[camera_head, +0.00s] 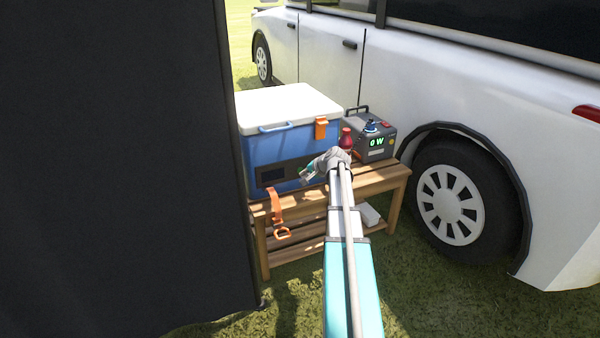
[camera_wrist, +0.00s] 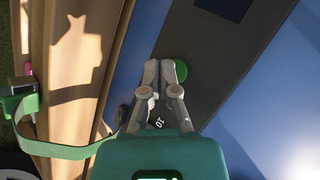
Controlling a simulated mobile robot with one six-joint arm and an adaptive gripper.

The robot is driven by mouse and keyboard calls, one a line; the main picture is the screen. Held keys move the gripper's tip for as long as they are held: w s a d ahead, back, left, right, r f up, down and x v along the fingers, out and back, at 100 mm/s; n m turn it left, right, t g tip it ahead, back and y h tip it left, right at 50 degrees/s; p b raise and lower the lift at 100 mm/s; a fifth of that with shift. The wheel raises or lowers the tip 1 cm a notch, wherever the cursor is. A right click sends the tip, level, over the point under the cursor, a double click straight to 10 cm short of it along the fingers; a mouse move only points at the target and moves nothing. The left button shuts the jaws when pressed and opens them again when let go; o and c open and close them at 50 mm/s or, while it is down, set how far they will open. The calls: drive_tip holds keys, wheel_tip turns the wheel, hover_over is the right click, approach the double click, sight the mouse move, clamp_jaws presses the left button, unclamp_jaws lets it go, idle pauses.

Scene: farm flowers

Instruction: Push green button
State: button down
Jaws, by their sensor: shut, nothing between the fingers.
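The green button (camera_wrist: 181,71) is a round disc on the dark panel (camera_wrist: 215,45) of the blue cooler in the wrist view. A fingertip covers part of its left side. My gripper (camera_wrist: 160,69) is shut and empty, with its tips just left of the button in that view. I cannot tell whether they touch the panel. In the head view, my gripper (camera_head: 308,173) is at the front of the blue cooler (camera_head: 283,148), right of the visible part of its dark panel (camera_head: 271,175). The button does not show there.
The cooler stands on a wooden bench (camera_head: 375,178) with a hanging orange strap (camera_head: 278,212). A red bottle (camera_head: 346,139) and a grey power box (camera_head: 374,142) stand to its right. A white van (camera_head: 405,75) is behind. A dark panel (camera_head: 110,150) blocks the left.

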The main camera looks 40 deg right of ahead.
drive_tip(key=shift+w+d, duration=0.15)
drive_tip(key=shift+w, duration=0.35)
idle(0.8)
drive_tip(key=shift+s, duration=0.55)
drive_tip(key=shift+s, duration=0.1)
drive_tip(key=s, duration=0.2)
drive_tip(key=s+a, duration=0.1)
drive_tip(key=s, duration=0.2)
drive_tip(key=shift+s+a, duration=0.3)
drive_tip(key=shift+s, duration=0.05)
idle(0.5)
drive_tip(key=shift+a, duration=0.1)
